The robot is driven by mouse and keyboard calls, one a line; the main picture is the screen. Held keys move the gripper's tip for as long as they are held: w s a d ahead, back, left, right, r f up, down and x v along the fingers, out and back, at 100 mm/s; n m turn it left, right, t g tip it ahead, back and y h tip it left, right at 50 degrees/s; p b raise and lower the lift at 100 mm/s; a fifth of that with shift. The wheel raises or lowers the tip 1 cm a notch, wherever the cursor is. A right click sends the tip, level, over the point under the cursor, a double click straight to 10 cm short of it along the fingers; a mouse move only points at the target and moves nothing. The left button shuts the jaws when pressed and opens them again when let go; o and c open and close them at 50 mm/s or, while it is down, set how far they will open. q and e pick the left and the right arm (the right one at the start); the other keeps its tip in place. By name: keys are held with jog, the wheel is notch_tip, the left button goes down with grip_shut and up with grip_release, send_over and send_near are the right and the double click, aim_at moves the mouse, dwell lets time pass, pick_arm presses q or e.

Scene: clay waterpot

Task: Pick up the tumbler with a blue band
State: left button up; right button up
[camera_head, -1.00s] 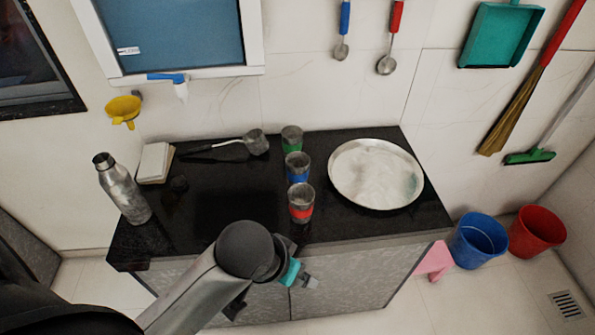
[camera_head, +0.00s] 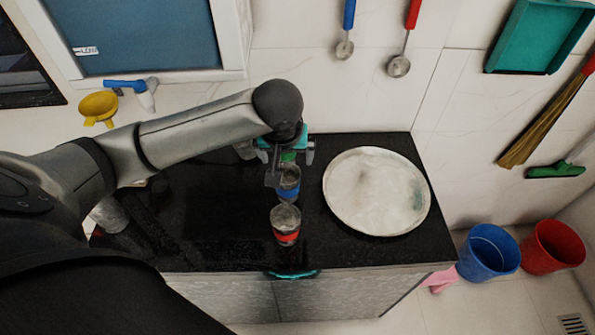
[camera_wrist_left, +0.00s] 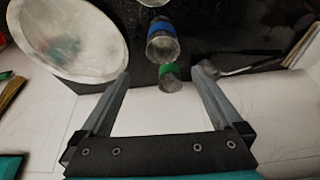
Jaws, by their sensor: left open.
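The tumbler with a blue band (camera_head: 288,186) stands on the black counter between two other tumblers. In the left wrist view it shows near the top centre (camera_wrist_left: 162,44), beyond the fingertips. The green-banded tumbler (camera_wrist_left: 170,80) lies between the fingertips in that view; in the head view my gripper mostly hides it. The red-banded tumbler (camera_head: 286,226) stands nearer the counter's front edge. My left gripper (camera_head: 290,168) is open and empty, over the back of the row, overlapping the blue-banded tumbler's upper part in the head view. My right gripper is not in view.
A wide steel plate (camera_head: 352,222) lies right of the tumblers. A steel bottle (camera_head: 108,216) at the left is partly hidden by my left arm. The black counter (camera_head: 205,238) is clear at its front left. The wall is close behind.

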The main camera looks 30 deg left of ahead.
pick_arm(q)
jog(key=b, duration=0.1)
send_near(287, 176)
jog(key=b+x, duration=0.1)
jog(key=x, duration=0.2)
jog(key=s+b+x, duration=0.1)
jog(key=x, duration=0.1)
jog(key=shift+w+d+f+b, duration=0.15)
jog(key=shift+d+f+b, duration=0.2)
jog(key=shift+f, duration=0.15)
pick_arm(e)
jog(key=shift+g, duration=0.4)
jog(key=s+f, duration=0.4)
pick_arm(q)
jog(key=shift+c, duration=0.2)
jog(key=c, duration=1.2)
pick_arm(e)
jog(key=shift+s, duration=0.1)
pick_arm(q)
jog(key=shift+o, duration=0.2)
jog(key=shift+r, duration=0.1)
